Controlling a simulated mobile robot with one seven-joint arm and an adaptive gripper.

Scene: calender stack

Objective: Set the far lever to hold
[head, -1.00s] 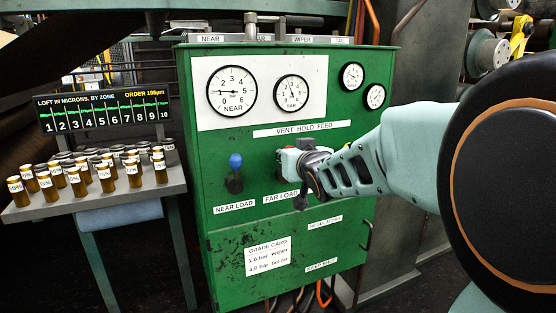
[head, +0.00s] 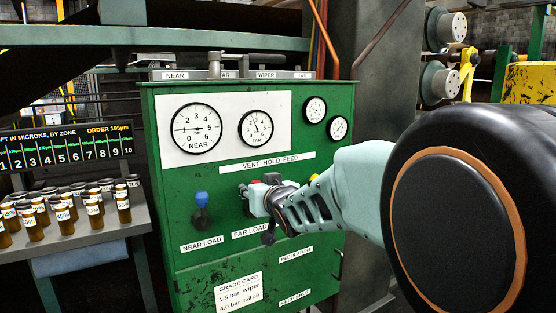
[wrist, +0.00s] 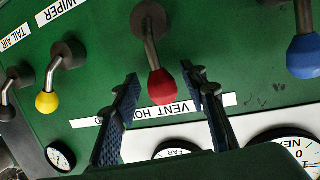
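The far lever has a red knob (wrist: 163,88) on a metal stem; its stem points from its mount toward the VENT HOLD FEED label. The label (wrist: 150,111) shows upside down and partly covered in the wrist view. My gripper (wrist: 167,92) is open, with one finger on each side of the red knob. Gaps seem to show on both sides; contact is unclear. In the head view my gripper (head: 258,198) is at the green panel above the FAR LOAD label (head: 250,230) and mostly hides the far lever.
The blue-knobbed near lever (head: 202,199) stands left of my gripper. A yellow-knobbed lever (wrist: 47,103) is on the other side. Gauges (head: 255,128) sit above the label. A shelf of small jars (head: 65,215) stands left of the green cabinet (head: 225,260).

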